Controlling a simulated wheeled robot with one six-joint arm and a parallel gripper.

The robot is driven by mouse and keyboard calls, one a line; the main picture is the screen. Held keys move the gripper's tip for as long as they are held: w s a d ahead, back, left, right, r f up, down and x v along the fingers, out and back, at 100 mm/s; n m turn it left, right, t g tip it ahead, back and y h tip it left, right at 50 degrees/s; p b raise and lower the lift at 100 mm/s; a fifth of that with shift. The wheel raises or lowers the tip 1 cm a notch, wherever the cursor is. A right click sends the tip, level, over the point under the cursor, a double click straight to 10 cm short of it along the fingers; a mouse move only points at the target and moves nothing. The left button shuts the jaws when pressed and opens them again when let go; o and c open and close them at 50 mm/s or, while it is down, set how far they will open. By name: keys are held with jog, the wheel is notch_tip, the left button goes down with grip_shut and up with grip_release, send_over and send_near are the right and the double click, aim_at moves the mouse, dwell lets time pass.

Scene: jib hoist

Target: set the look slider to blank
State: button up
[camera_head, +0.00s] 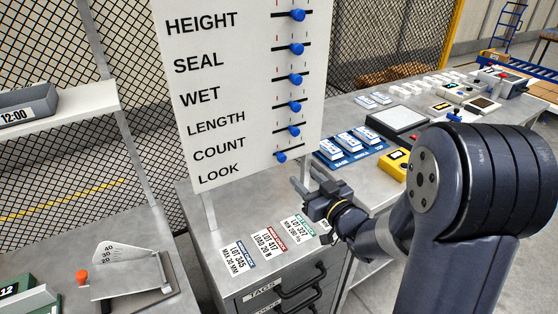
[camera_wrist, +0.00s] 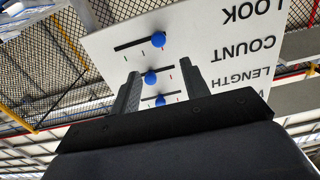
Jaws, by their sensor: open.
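The white board (camera_head: 240,100) carries a column of horizontal sliders with blue knobs, labelled HEIGHT down to LOOK. The LOOK slider's knob (camera_head: 281,157) is the lowest and sits at the left end of its black slot, nearest the label. In the wrist view the board is upside down, and the LOOK knob (camera_wrist: 158,39) is the topmost, near the right end of its slot. My gripper (camera_head: 303,178) is open and empty, just below and right of the LOOK knob. In the wrist view its fingers (camera_wrist: 160,72) straddle the line of sight to the COUNT knob (camera_wrist: 150,78); no contact is visible.
A metal cabinet (camera_head: 340,245) with tags on top stands below the board. Blue-and-white blocks (camera_head: 350,145) and a yellow box (camera_head: 394,165) lie on the bench to the right. A mesh fence stands behind.

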aim_at(283, 157)
jog(key=p+x, duration=0.2)
jog(key=x, duration=0.7)
jog(key=shift+w+a+r+p, duration=0.1)
jog(key=shift+p, duration=0.3)
jog(key=shift+w+a, duration=0.35)
jog(key=shift+w, duration=0.15)
jog(key=shift+c, duration=0.4)
grip_shut()
